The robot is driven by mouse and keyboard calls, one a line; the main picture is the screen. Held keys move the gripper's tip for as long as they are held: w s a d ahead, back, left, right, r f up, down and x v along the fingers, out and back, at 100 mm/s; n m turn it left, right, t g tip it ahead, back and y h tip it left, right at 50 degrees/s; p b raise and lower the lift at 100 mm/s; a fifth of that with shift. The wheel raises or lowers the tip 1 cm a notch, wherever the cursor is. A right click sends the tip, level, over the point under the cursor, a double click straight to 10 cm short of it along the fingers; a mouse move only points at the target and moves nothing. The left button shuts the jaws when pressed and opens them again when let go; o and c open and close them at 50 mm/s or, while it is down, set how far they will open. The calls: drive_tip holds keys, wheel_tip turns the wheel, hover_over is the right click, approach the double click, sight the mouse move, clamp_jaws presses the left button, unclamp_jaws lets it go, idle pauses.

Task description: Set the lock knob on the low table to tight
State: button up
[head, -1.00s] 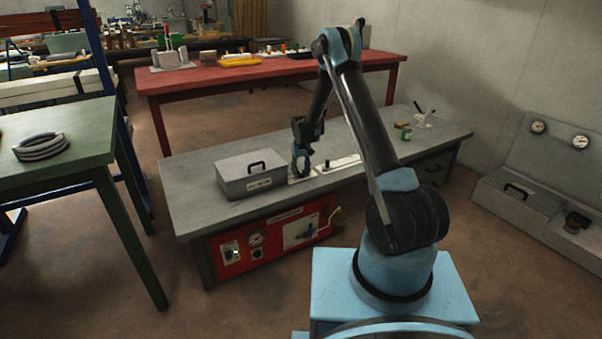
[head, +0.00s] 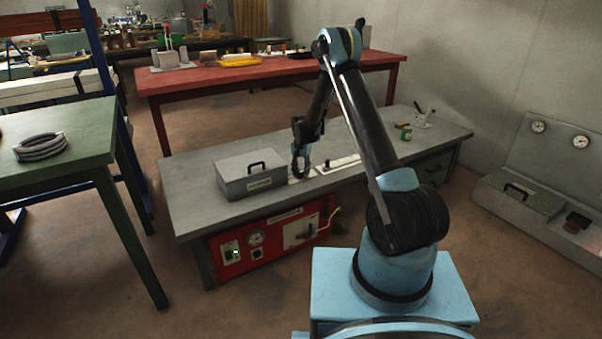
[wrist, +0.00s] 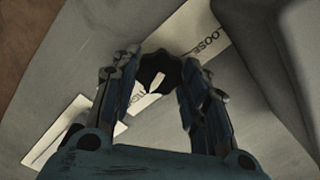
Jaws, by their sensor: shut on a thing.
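The low table (head: 210,215) is long and grey-topped, in the middle of the head view. My gripper (head: 300,173) reaches down to it, just right of a grey box. In the wrist view, my gripper (wrist: 160,64) has its fingers on either side of the dark, lobed lock knob (wrist: 158,72) and is shut on it. A pale pointer mark shows at the knob's near side. A white plate (wrist: 190,25) under the knob reads "LOOSE" at upper right; other lettering near the pointer is partly hidden. In the head view, the knob cannot be made out behind the fingers.
The grey box (head: 236,185) with a black handle stands close left of my gripper. A white plate (head: 343,162) lies to its right, and a green can (head: 406,134) stands farther right. A red panel (head: 270,240) is on the table's front. A red table (head: 220,78) stands behind.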

sight(301, 172)
drive_tip(key=shift+o, duration=0.2)
drive_tip(key=shift+m, duration=0.5)
drive_tip(key=o, duration=1)
drive_tip(key=shift+o, duration=0.2)
wheel_tip(301, 172, up, 12)
